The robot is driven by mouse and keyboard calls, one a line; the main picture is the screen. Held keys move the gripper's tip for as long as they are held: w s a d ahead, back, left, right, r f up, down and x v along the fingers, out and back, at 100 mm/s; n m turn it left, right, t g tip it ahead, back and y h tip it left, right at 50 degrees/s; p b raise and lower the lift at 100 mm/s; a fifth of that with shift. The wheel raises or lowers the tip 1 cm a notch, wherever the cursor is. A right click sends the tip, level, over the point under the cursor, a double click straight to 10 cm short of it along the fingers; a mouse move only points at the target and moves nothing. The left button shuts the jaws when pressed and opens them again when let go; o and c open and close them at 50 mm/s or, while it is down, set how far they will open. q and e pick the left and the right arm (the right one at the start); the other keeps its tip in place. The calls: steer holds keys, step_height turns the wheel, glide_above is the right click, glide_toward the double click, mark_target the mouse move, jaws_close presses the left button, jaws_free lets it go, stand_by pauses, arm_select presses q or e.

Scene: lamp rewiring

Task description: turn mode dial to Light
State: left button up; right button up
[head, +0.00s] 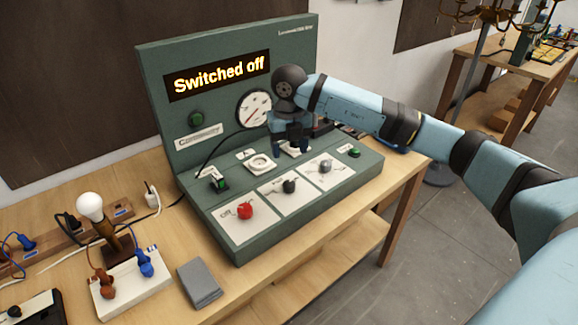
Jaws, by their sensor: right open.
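The green control console (222,122) stands on the wooden table, with a lit display (217,76) reading "Switched off". Its sloped front carries a red knob (245,211), a black knob (289,186) and a grey knob (325,166), each on a white plate. My right gripper (291,147) is open, pointing down over the console's back row near a white socket plate, behind the knobs. I cannot tell whether it touches anything. My left gripper is out of view.
A round gauge (254,107) and green buttons are on the console. Left of it stand a bulb (90,207) on a wooden stand and a white socket block (132,285) with orange and blue plugs. Another table is at back right.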

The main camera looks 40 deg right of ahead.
step_height(320, 180, up, 2)
steer(key=shift+r, duration=0.1)
stand_by(0.5)
